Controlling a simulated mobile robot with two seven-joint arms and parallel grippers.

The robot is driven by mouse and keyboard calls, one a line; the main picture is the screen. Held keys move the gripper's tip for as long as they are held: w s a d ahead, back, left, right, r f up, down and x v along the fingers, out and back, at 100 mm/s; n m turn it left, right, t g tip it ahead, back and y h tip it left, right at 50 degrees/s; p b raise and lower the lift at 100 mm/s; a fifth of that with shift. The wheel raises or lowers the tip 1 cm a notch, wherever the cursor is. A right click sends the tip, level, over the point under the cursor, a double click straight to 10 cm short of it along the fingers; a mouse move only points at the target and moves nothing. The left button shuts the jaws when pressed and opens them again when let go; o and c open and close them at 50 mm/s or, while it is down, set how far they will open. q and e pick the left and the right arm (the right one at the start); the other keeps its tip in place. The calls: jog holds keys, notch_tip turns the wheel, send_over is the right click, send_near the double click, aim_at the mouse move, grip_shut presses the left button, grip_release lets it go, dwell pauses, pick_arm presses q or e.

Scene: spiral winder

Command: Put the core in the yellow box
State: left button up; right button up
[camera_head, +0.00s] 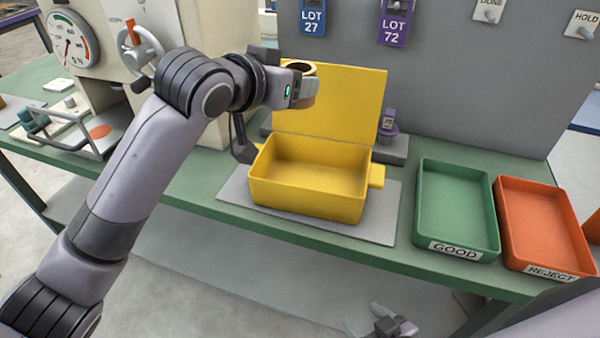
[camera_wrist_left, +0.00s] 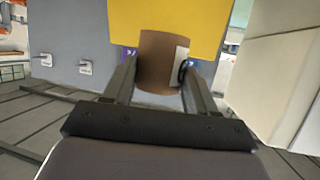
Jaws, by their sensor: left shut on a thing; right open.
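The core (camera_wrist_left: 160,62) is a short brown cylinder with a pale label, and its dark-rimmed top end shows in the head view (camera_head: 301,68). My left gripper (camera_head: 300,92) is shut on it, with one finger on each side in the left wrist view (camera_wrist_left: 160,85). It holds the core high in front of the raised lid, above the back of the yellow box. The yellow box (camera_head: 305,200) stands open and looks empty, its lid (camera_head: 345,105) upright behind it. My right gripper (camera_head: 364,318) is open and empty, low in front of the table.
The box sits on a grey mat (camera_head: 375,225) on the green table. A green GOOD tray (camera_head: 448,245) and an orange REJECT tray (camera_head: 535,262) stand empty to the right. A purple tagged item (camera_head: 388,126) stands behind. A gauge machine (camera_head: 140,60) is at left.

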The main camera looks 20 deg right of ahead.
pick_arm(q)
notch_tip(320, 180, down, 17)
jog(key=shift+a+f, duration=0.1)
dwell(0.3)
jog(key=shift+s+f, duration=0.15)
jog(key=shift+f, duration=0.5)
jog(key=o, duration=1)
jog(key=shift+f, duration=0.25)
jog(key=shift+o, duration=0.2)
jog(key=shift+r, duration=0.7)
jog(key=shift+s+a, duration=0.15)
jog(key=shift+a, duration=0.15)
jog(key=r+v, duration=0.1)
jog(key=v, duration=1)
